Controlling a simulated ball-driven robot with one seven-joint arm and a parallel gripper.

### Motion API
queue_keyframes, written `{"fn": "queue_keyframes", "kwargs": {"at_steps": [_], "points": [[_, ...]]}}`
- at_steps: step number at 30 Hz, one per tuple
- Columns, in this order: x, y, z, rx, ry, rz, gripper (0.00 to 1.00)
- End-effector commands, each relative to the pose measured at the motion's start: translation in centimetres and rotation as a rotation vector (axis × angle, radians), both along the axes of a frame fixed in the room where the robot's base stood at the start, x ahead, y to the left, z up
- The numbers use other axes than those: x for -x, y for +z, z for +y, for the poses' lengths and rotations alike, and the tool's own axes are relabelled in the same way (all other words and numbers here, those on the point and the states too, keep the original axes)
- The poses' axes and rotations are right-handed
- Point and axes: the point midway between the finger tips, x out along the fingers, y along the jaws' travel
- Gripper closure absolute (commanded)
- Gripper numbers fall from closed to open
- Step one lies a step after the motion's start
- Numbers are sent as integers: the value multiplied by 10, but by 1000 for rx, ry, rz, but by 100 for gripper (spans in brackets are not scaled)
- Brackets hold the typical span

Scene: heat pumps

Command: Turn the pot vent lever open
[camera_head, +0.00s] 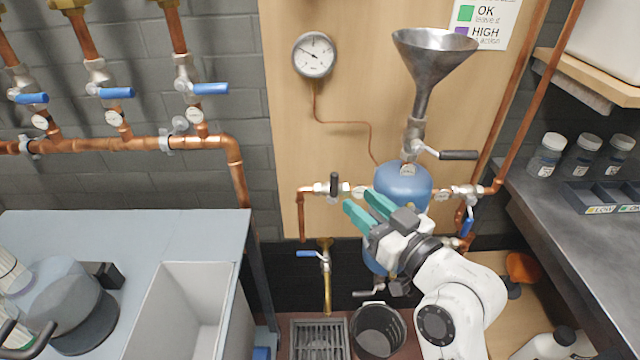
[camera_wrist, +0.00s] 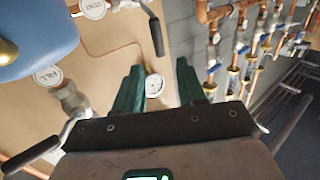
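The blue pot (camera_head: 402,180) is on the wooden panel below the funnel and also shows in the wrist view (camera_wrist: 35,30). On the pipe left of it is a valve with a black-gripped lever (camera_head: 334,184) pointing up. In the wrist view this lever (camera_wrist: 155,36) is beside a round tag (camera_wrist: 93,8) that seems to read VENT. My gripper (camera_head: 359,200) is open and empty, its teal fingers apart. It appears just right of the lever in the head view, without visible contact. In the wrist view the lever is just beyond the fingertips (camera_wrist: 160,66), slightly left of their middle.
The fill valve's black lever (camera_head: 458,155) sticks out right under the metal funnel (camera_head: 432,52). A pressure gauge (camera_head: 314,55) hangs upper left. A blue-handled valve (camera_head: 310,254) and black bucket (camera_head: 378,330) are below. A workbench (camera_head: 575,225) stands right, a sink (camera_head: 185,310) left.

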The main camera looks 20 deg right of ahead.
Motion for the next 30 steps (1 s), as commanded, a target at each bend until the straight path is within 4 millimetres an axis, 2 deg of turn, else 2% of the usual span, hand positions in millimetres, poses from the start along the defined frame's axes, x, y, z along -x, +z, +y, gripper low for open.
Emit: {"fn": "queue_keyframes", "kwargs": {"at_steps": [9, 15, 20, 28, 30], "points": [[-56, 1, 16, 2, 0, 2, 60], [-79, 1, 23, 2, 0, 2, 60], [-87, 0, 25, 1, -1, 3, 60], [-87, 0, 25, 1, -1, 3, 60], [-87, 0, 25, 1, -1, 3, 67]]}}
